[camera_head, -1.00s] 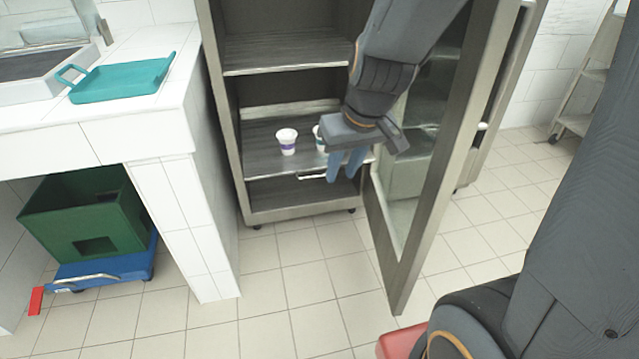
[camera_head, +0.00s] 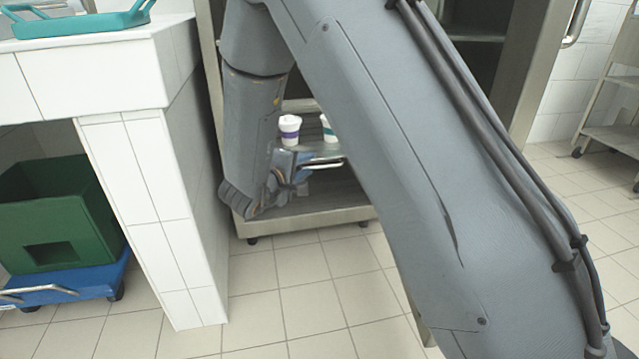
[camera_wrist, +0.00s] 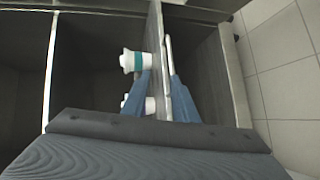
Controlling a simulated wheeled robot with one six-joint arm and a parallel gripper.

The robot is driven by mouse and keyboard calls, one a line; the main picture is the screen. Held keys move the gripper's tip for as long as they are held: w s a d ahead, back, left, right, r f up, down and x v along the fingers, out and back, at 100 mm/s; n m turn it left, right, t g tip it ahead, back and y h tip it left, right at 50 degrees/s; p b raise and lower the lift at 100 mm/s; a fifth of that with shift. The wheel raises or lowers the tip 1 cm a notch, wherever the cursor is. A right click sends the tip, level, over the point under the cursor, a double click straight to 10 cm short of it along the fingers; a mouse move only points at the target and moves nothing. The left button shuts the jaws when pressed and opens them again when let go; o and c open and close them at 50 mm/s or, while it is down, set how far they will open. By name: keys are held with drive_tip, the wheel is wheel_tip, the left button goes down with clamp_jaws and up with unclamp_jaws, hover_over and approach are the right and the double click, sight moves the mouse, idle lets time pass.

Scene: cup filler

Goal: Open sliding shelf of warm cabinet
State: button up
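The warm cabinet (camera_head: 310,219) stands open, its sliding shelf (camera_head: 308,151) inside with a light metal bar handle (camera_head: 322,163) at the front edge. A purple-banded cup (camera_head: 290,130) and a teal-banded cup (camera_head: 328,128) stand on the shelf. My gripper (camera_head: 296,172) is at the shelf front, partly hidden by my arm. In the wrist view, my gripper (camera_wrist: 160,72) has its blue fingers apart, with the shelf's front edge and handle (camera_wrist: 168,80) between them. The teal-banded cup (camera_wrist: 132,61) is close beside one finger. Firm contact with the handle cannot be seen.
The cabinet door (camera_head: 535,70) is swung open at the right. A white tiled counter (camera_head: 95,75) with a teal tray (camera_head: 80,22) is at the left, above a green crate (camera_head: 60,210) on a blue dolly (camera_head: 70,285). The floor in front is clear.

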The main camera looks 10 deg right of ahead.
sight(321, 167)
drive_tip(key=w+d+f+b, duration=0.1)
drive_tip(key=b, duration=0.1)
drive_tip(key=w+d+f+h+b, duration=0.1)
drive_tip(key=w+d+b, duration=0.1)
drive_tip(key=w+d+f+n+h+b, duration=0.1)
drive_tip(key=d+f+b, duration=0.1)
drive_tip(key=shift+w+d, duration=0.2)
drive_tip(key=shift+r, duration=0.1)
idle(0.3)
clamp_jaws()
idle(1.2)
